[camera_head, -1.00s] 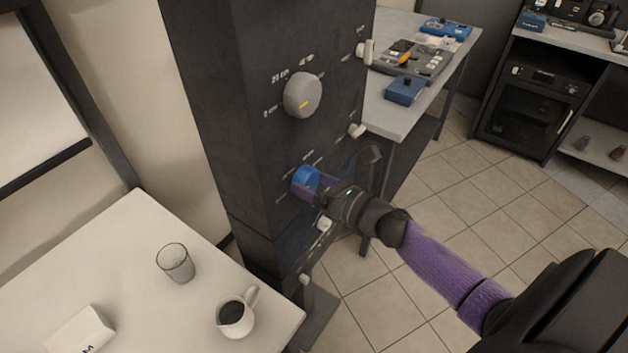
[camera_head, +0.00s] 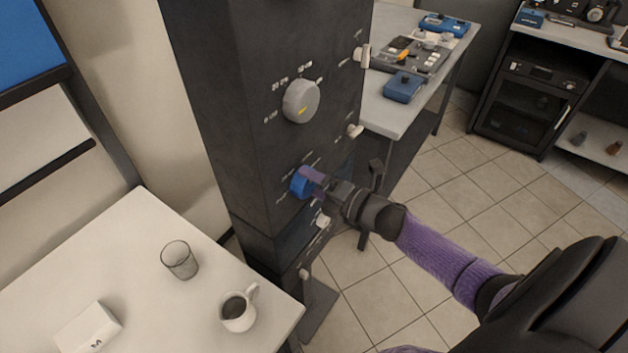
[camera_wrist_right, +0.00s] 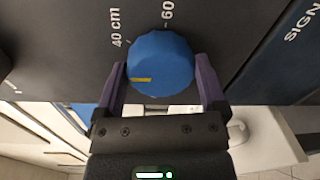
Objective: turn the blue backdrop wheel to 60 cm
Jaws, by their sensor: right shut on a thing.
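The blue backdrop wheel (camera_head: 300,185) sits on the front of a dark column. In the right wrist view the blue wheel (camera_wrist_right: 165,62) lies between the two purple fingers of my right gripper (camera_wrist_right: 161,84), which is shut on it. The same gripper (camera_head: 314,180) reaches it from the right in the head view. The wheel's yellow mark points left in the wrist view, away from both readable labels, "40 cm" at upper left and "60" at upper right. Other labels are hidden or too small to read. My left gripper is out of view.
A grey dial (camera_head: 301,102) sits above the wheel, and white knobs (camera_head: 355,131) stick out of the column's right side. A blue sheet (camera_head: 28,42) hangs at upper left. A white table (camera_head: 150,300) holds a glass (camera_head: 179,260) and mug (camera_head: 238,312).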

